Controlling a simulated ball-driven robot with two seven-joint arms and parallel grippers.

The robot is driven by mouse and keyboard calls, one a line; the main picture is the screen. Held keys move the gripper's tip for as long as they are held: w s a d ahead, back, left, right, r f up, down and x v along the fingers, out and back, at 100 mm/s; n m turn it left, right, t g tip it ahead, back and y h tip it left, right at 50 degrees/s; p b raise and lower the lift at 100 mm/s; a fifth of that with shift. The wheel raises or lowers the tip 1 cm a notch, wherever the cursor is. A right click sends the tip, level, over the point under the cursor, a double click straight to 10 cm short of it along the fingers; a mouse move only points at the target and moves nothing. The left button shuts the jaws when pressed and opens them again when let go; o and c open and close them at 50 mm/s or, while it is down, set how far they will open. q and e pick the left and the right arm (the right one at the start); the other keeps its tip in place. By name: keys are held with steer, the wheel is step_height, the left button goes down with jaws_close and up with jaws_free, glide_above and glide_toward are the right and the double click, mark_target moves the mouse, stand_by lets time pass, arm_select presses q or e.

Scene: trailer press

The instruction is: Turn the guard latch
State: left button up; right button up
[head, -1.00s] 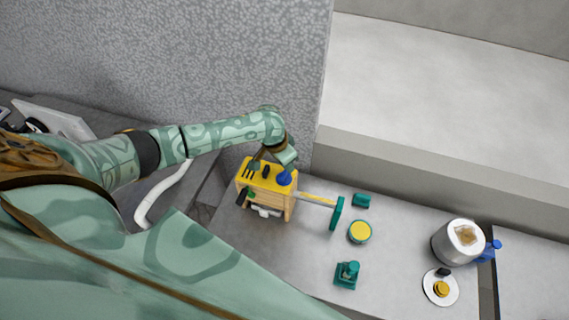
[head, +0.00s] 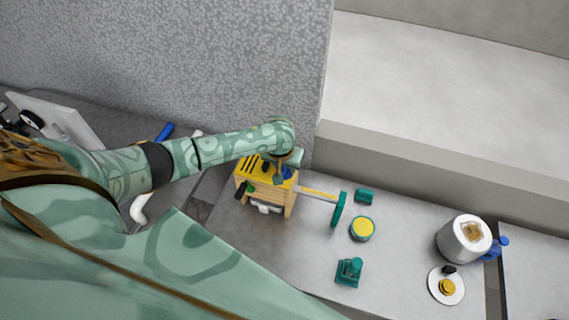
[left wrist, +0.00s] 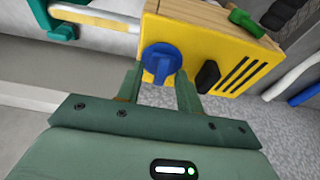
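A wooden box with a yellow face (head: 256,174) stands on the bench in the head view. In the left wrist view its yellow face (left wrist: 205,50) fills the upper right. A blue knob (left wrist: 161,58), which looks like the guard latch, sits on that face; my gripper partly hides it in the head view (head: 287,173). My left gripper (left wrist: 159,76) is open, its two fingers apart with the blue knob between and just beyond the tips. Contact with the knob cannot be told. It also shows over the box in the head view (head: 280,174). My right gripper is not in view.
A bar with a teal handle (head: 338,209) sticks out right of the box. Beside it are a teal block (head: 364,195), a yellow-topped round part (head: 362,229) and a teal fixture (head: 349,271). A grey pot (head: 464,239) and a white disc (head: 446,286) stand farther right.

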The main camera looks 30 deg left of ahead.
arm_select(q)
steer(key=shift+f, duration=0.3)
stand_by(0.4)
steer(key=shift+r+p, duration=0.25)
steer(key=shift+p, duration=0.4)
stand_by(0.3)
steer(key=c, duration=0.6)
steer(key=shift+m+p, duration=0.35)
steer(key=shift+m, duration=0.75)
